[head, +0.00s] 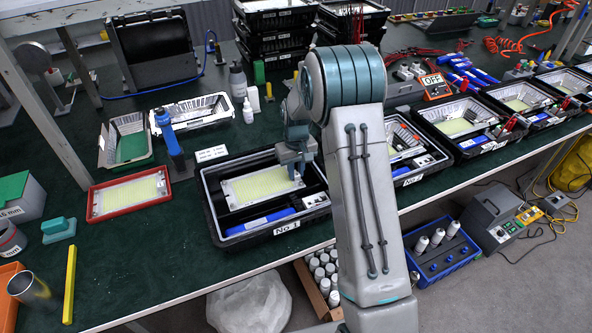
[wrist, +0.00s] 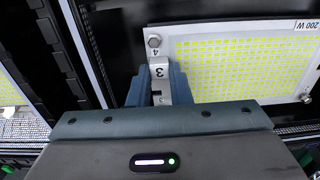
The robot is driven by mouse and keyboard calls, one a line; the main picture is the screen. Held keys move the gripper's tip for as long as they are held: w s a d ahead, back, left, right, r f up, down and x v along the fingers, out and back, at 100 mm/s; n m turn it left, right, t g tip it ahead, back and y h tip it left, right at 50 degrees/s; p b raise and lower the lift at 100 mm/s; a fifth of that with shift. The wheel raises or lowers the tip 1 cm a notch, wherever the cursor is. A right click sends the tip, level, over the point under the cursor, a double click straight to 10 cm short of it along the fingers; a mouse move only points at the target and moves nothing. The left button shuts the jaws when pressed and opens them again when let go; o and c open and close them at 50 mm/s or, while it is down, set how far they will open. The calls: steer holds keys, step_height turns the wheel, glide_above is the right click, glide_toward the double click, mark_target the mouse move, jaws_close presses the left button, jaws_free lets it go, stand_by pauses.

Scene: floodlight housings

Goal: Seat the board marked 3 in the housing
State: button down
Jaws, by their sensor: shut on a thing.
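The board marked 3 is a pale panel with a yellow-green LED grid (head: 258,186), lying level in or just over the black No 1 box (head: 212,218). In the wrist view the board (wrist: 245,65) has a white rim, corner screws and a "200 W" label. My gripper (head: 297,166) is at its right end in the head view. In the wrist view my gripper (wrist: 160,92) is shut on the light grey block bearing the 3 at the board's edge; a 4 shows beside it. I cannot tell whether the board touches the box floor. No separate housing shows clearly under it.
A blue tool (head: 258,222) lies along the box's front. A red tray (head: 130,195) with another LED panel sits left. A blue-handled tool (head: 172,140) stands behind, near a foil reflector tray (head: 193,110). More numbered boxes (head: 460,125) line the bench right.

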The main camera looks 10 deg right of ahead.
steer(key=shift+f+b, duration=0.95)
steer(key=shift+f, duration=0.35)
steer(key=c, duration=1.3)
jaws_free()
steer(key=shift+o, duration=0.2)
steer(key=shift+r, duration=0.15)
step_height(320, 180, up, 14)
steer(key=shift+d, duration=0.1)
steer(key=s+r+m+t, duration=0.1)
steer(key=s+r, duration=0.3)
steer(key=s, duration=0.3)
steer(key=s+r, duration=0.4)
steer(key=s, duration=0.4)
steer(key=s+f+m+t+p, duration=0.1)
steer(key=s, duration=1.4)
steer(key=shift+s+f+t, duration=0.15)
steer(key=shift+s+t, duration=0.05)
steer(key=shift+t, duration=0.2)
